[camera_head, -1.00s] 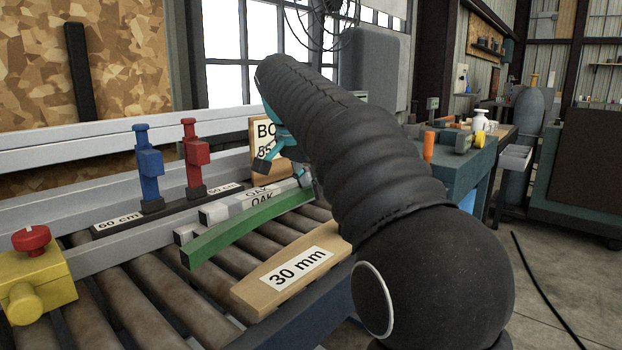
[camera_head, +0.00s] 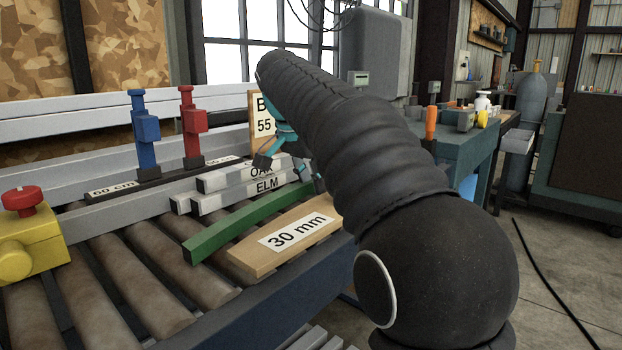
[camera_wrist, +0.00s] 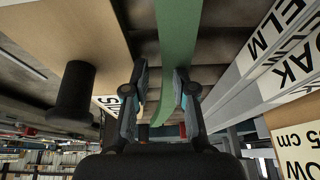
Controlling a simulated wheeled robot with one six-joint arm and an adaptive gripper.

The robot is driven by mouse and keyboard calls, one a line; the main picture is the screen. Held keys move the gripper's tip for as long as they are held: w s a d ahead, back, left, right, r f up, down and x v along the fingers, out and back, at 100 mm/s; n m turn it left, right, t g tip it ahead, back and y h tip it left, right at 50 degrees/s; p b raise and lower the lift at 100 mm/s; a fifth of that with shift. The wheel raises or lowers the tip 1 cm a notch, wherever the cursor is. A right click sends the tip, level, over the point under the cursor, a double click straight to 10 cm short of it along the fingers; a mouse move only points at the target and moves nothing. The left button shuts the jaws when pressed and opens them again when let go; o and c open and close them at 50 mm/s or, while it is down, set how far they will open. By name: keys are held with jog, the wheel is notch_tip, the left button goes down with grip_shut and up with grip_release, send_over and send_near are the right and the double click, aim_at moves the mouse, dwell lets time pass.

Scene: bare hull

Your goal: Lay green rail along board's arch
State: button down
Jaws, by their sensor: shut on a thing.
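The green rail (camera_head: 230,226) is a long bar. It runs slantwise between the pale ELM bar (camera_head: 208,204) and the tan 30 mm board (camera_head: 262,258), close alongside the board. Whether the rail touches the board's edge or rests on the rollers is hard to tell. My gripper (camera_wrist: 163,98) is shut on the rail, which also shows between its fingers in the wrist view (camera_wrist: 178,40). In the head view, my arm hides most of the gripper and the rail's far end. The tan board also shows in the wrist view (camera_wrist: 50,35), left of the rail.
The rail and board are over a roller conveyor (camera_head: 145,285). Behind stand a blue clamp (camera_head: 146,140), a red clamp (camera_head: 192,135) and a labelled upright board (camera_head: 262,108). A yellow block with a red knob (camera_head: 30,250) is at the left. Rollers at front left are bare.

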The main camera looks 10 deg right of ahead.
jog(key=c, duration=0.9)
grip_release()
jog(key=shift+o, duration=0.2)
jog(key=v, duration=1.2)
jog(key=shift+a, duration=0.1)
